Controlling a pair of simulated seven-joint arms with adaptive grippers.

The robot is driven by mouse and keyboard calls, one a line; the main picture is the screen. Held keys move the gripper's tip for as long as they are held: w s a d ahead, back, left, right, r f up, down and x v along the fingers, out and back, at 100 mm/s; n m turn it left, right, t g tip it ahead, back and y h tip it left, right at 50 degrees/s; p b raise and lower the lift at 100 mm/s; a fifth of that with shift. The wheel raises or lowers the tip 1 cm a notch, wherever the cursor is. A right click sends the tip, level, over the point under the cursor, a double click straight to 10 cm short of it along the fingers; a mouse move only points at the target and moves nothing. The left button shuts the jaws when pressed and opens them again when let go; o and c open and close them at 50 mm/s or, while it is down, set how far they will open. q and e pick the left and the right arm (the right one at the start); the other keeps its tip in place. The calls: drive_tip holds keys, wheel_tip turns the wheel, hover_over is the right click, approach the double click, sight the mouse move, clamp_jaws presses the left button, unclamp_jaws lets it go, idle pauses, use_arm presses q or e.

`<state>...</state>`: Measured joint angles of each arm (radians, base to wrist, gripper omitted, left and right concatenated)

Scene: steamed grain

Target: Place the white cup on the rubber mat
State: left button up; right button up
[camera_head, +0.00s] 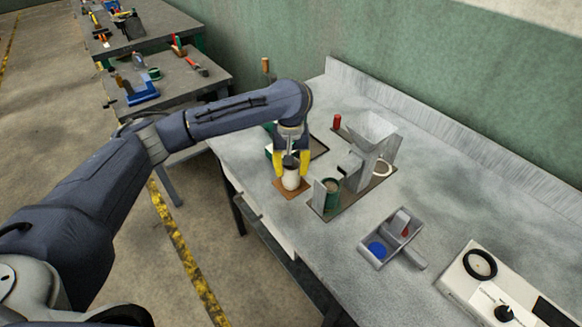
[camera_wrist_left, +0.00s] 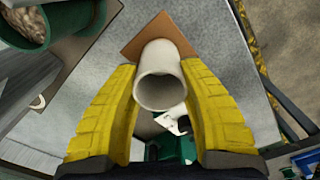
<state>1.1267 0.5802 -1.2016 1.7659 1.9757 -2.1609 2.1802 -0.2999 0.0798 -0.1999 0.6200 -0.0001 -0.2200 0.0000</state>
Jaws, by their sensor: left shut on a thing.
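The white cup (camera_head: 290,178) is upright between the two yellow fingers of my left gripper (camera_head: 291,165), which is shut on it. In the left wrist view the cup (camera_wrist_left: 160,92) shows its round open mouth, with a finger on each side. The brown square mat (camera_head: 280,188) lies on the grey bench directly beneath the cup. The mat (camera_wrist_left: 140,42) also shows around the far end of the cup in the left wrist view. I cannot tell whether the cup's base touches the mat. My right gripper is in neither view.
Right of the mat, a green cup of grain (camera_head: 331,196) stands at a grey hopper stand (camera_head: 373,140). A grey divided tray (camera_head: 391,239) and a white scale-like device (camera_head: 505,290) are farther right. A dark tray lies behind the gripper. The bench's front edge is close.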

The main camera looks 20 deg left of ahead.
use_arm(q)
drive_tip(key=o, duration=1.3)
drive_tip(key=shift+f, duration=0.1)
drive_tip(key=shift+r, duration=6.15)
